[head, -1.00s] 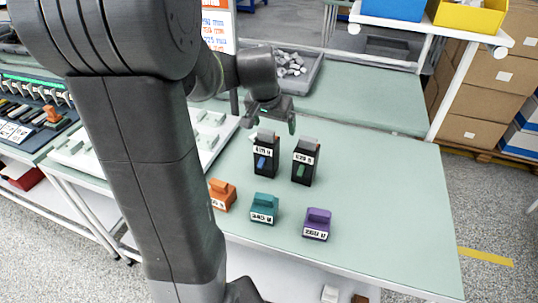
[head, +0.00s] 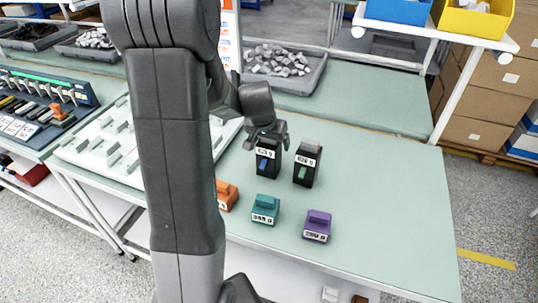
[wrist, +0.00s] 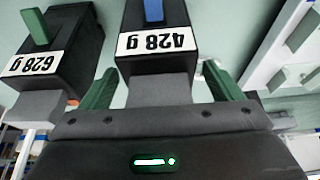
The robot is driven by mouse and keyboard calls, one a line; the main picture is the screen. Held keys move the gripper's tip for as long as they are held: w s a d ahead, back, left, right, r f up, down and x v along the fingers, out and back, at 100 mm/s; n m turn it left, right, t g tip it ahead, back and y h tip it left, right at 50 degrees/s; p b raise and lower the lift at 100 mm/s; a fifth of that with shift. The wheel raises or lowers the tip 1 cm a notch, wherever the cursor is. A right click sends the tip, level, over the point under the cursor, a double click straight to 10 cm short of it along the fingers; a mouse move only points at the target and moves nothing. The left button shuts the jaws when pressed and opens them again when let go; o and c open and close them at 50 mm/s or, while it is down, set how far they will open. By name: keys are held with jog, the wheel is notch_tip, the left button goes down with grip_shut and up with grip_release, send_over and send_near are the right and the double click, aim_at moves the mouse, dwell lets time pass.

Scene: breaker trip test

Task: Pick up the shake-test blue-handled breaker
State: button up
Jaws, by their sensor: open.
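The blue-handled breaker (head: 268,168) is a black upright block with a blue lever and a white label, standing on the green-grey table. In the wrist view the blue-handled breaker (wrist: 158,45) has its label reading 428 g and a grey top block. My gripper (wrist: 160,72) is open, with one green finger on each side of that grey block; a gap shows on the right side, and contact on the left cannot be told. In the head view my gripper (head: 267,136) is right above and behind the breaker, hiding its top.
A green-handled breaker (head: 306,166), labelled 628 g in the wrist view, stands close to the right. Orange (head: 227,196), teal (head: 265,209) and purple (head: 317,226) blocks sit in front. A white panel (head: 100,150) lies left. The table's right side is clear.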

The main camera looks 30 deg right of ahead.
jog(key=c, duration=1.8)
jog(key=shift+o, duration=0.2)
jog(key=shift+r, duration=0.15)
